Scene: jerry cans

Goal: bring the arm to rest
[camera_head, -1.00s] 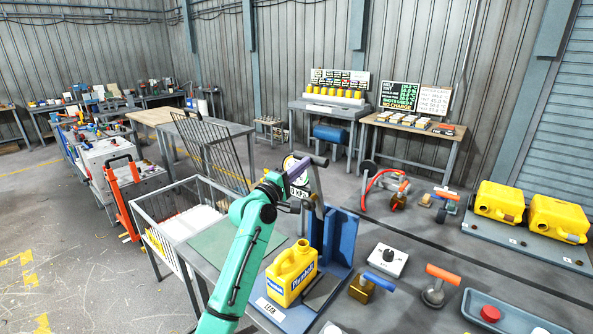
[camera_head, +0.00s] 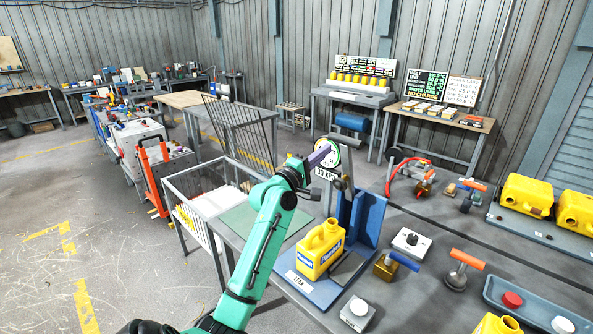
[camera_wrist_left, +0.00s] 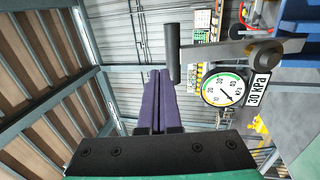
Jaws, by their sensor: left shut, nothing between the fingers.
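My left gripper (camera_head: 326,153) has purple fingers and is raised in front of the gauge on the leak-test stand. In the left wrist view its fingers (camera_wrist_left: 154,75) are pressed together with nothing between them. The black lever handle (camera_wrist_left: 173,53) of the stand is just right of the fingertips; I cannot tell whether they touch. The round gauge (camera_wrist_left: 226,87) with a "30 kPa" plate is further right. A yellow jerry can (camera_head: 321,249) stands upright on the stand's base, below and apart from the gripper. My right gripper is not in view.
The blue stand (camera_head: 369,222) rises behind the can. A wire-lidded crate (camera_head: 178,187) is left of my arm. Right on the bench are a grey box with a knob (camera_head: 411,242), orange-handled tool (camera_head: 466,260), red-and-white-button tray (camera_head: 548,314) and yellow cans (camera_head: 527,195).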

